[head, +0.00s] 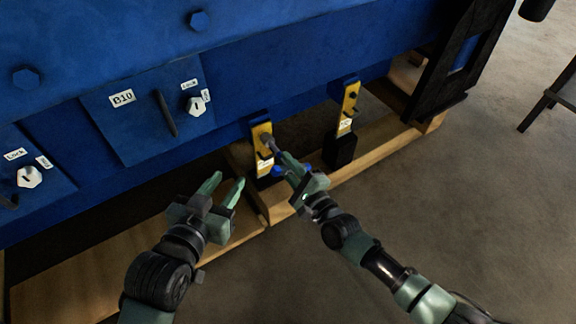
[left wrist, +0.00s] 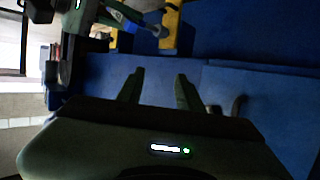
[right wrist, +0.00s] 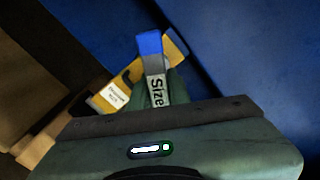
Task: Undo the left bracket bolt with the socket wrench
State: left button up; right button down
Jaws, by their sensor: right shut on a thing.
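The left bracket (head: 264,164) is a yellow upright strip on the blue engine's lower edge; it also shows in the left wrist view (left wrist: 171,28). My right gripper (head: 283,160) is shut on the socket wrench, which has a blue end and a "Size" label (right wrist: 157,88) in the right wrist view. The wrench's grey socket end (head: 267,141) is at the left bracket's face. The bracket bolt there is not distinguishable behind it, and I cannot tell whether the socket is seated. My left gripper (head: 226,187) is open and empty, left of the bracket.
A second yellow bracket (head: 349,105) with dark bolts stands to the right. Wooden beams (head: 385,146) lie under the engine.

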jog(key=shift+w+a+r, duration=0.1)
jog(key=shift+w, duration=0.05)
jog(key=n+p, duration=0.2)
jog(key=n, duration=0.7)
jog(key=n+p, duration=0.1)
jog(key=n, duration=0.9)
jog(key=shift+n, duration=1.4)
pick_arm(q)
jog(key=s+a+f+g+y, duration=0.2)
jog(key=s+a+f+g, duration=0.3)
jog(key=s+f+g, duration=0.45)
pick_arm(e)
jog(key=n, duration=0.2)
jog(key=shift+d+n, duration=0.2)
jog(key=shift+n, duration=1.2)
jog(key=n, duration=0.5)
jog(key=shift+n+b, duration=0.3)
jog(key=shift+b, duration=0.05)
jog(key=shift+n, duration=0.5)
pick_arm(q)
jog(key=w+d+r+t, duration=0.1)
jog(key=t, duration=0.1)
jog(key=w+d+t, duration=0.1)
jog(key=t, duration=0.1)
jog(key=shift+w+d+r, duration=0.1)
jog(key=shift+w+r, duration=0.2)
jog(key=shift+r, duration=0.1)
